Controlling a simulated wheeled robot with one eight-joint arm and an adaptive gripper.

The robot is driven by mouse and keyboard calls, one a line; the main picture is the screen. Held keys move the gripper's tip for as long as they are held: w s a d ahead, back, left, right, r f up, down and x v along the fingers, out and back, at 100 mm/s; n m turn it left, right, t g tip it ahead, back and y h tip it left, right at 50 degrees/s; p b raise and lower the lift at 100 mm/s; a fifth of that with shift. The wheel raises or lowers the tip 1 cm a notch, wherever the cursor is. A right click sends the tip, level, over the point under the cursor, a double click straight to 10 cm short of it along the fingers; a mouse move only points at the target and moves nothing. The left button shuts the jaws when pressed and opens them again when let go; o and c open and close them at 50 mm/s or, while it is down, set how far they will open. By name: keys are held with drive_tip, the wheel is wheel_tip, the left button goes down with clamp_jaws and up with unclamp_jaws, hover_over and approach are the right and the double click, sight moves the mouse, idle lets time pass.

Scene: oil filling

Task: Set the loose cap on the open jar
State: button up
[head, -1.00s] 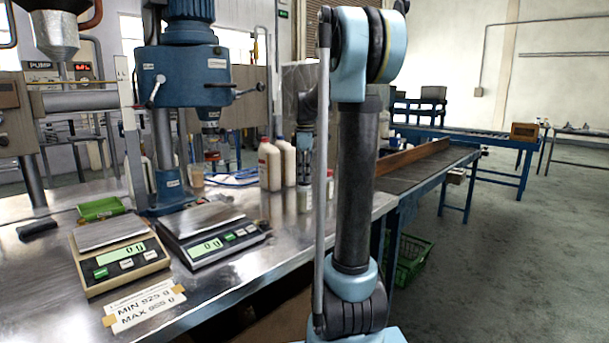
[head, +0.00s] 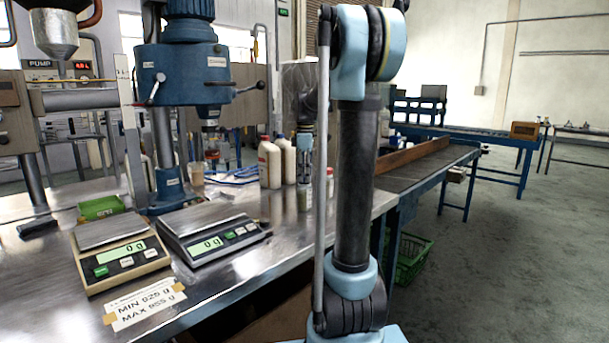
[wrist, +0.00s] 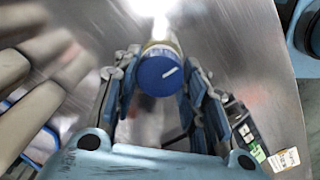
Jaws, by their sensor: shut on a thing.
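A round blue cap (wrist: 160,74) with a white mark faces the camera in the wrist view. My gripper (wrist: 160,92) has a finger on each side of the cap and is shut on it. A yellowish rim and a pale body (wrist: 160,48) show just behind the cap; I cannot tell whether the cap is seated on them. In the head view my gripper (head: 304,165) points down over the steel bench, above a small pale jar (head: 304,196). The cap is not clear in the head view, and the jar's mouth is hidden by the fingers.
White bottles (head: 270,164) stand close left of my gripper; blurred pale shapes (wrist: 40,80) fill the left of the wrist view. Two scales (head: 120,262) (head: 212,240) and a blue drill press (head: 185,75) are further left.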

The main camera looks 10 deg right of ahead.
drive_tip(key=shift+f, duration=0.1)
drive_tip(key=o, duration=0.8)
